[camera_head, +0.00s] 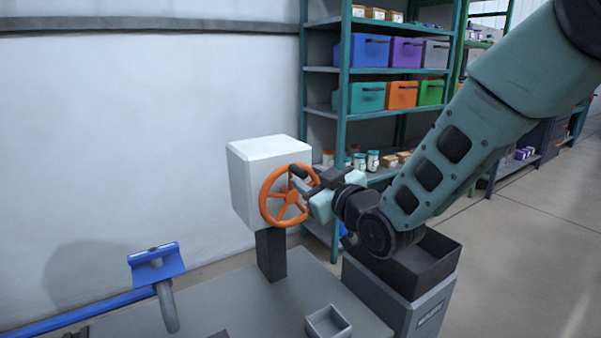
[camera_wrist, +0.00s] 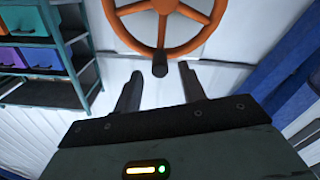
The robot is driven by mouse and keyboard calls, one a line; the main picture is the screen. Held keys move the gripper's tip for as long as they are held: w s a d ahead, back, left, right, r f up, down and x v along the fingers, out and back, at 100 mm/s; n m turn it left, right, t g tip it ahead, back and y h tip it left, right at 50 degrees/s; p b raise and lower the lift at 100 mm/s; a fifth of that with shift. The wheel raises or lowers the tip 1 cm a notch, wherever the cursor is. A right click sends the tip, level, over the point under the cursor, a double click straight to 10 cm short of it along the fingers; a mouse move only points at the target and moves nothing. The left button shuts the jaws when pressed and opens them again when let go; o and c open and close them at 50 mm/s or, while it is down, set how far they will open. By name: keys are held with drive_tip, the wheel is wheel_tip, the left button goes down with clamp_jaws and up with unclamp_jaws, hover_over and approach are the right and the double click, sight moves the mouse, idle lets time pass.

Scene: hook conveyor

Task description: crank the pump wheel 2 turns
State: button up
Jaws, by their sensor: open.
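The orange pump wheel (camera_head: 287,195) is mounted on the face of a white box (camera_head: 262,155) on a dark post (camera_head: 270,255). Its dark crank handle (camera_head: 298,171) sticks out near the top of the rim in the head view. My gripper (camera_head: 309,184) is close in front of the wheel, at its right side. In the wrist view the wheel (camera_wrist: 162,45) fills the top, and its handle (camera_wrist: 160,66) points at the camera. My gripper's two fingers (camera_wrist: 160,88) are spread apart, with the handle between and just beyond their tips. I cannot tell whether they touch it.
A grey bench (camera_head: 240,300) carries the post and a small open tray (camera_head: 327,324). A blue-headed tool (camera_head: 157,263) stands at the left. A dark open bin (camera_head: 410,265) is under my arm. Green shelving (camera_head: 345,75) with coloured bins stands behind, against the wall.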

sight(305, 175)
drive_tip(key=shift+x, duration=2.15)
clamp_jaws()
